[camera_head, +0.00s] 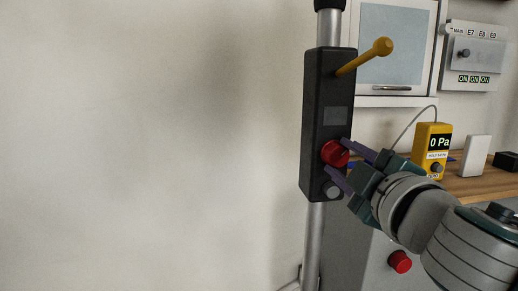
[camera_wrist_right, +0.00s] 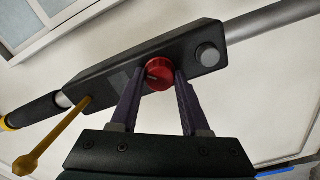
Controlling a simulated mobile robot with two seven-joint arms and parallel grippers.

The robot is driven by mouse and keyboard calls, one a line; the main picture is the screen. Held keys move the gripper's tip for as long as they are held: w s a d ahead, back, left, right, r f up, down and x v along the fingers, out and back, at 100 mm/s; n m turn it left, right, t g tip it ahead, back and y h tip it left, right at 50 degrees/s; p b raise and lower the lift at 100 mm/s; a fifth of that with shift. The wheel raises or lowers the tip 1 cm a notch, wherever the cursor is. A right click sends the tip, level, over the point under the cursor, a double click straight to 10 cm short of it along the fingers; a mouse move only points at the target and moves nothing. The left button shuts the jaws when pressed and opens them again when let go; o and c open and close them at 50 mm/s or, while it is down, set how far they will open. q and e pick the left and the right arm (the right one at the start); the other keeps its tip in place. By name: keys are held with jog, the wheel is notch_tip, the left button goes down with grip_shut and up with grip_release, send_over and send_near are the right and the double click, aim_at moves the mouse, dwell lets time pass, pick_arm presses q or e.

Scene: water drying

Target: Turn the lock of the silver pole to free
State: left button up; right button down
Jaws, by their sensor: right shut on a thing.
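The silver pole (camera_head: 312,245) stands upright and passes through a black lock housing (camera_head: 318,130). A red round knob (camera_head: 334,153) sits on the housing's face, with a grey button (camera_head: 331,189) below it and a yellow lever with a ball end (camera_head: 362,57) above it. My right gripper (camera_head: 338,156) has its two purple fingers on either side of the red knob, shut on it. In the right wrist view the red knob (camera_wrist_right: 159,74) sits between the fingertips, a short dark mark on its face. My left gripper is not in view.
To the right, a wooden counter (camera_head: 470,188) holds a yellow meter reading 0 Pa (camera_head: 433,145) and a white block (camera_head: 474,156). A glass-doored cabinet (camera_head: 392,50) and a grey switch panel (camera_head: 473,55) are behind. A second red knob (camera_head: 400,261) is low on the grey cabinet front. The left is bare wall.

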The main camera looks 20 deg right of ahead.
jog(key=n+p, duration=0.1)
jog(key=n, duration=0.3)
jog(key=shift+r+n, duration=0.15)
jog(key=shift+n, duration=0.15)
jog(key=shift+n+p, duration=0.75)
jog(key=shift+n, duration=1.15)
jog(key=shift+c, duration=1.9)
grip_release()
jog(key=v, duration=1)
jog(key=shift+b, duration=0.35)
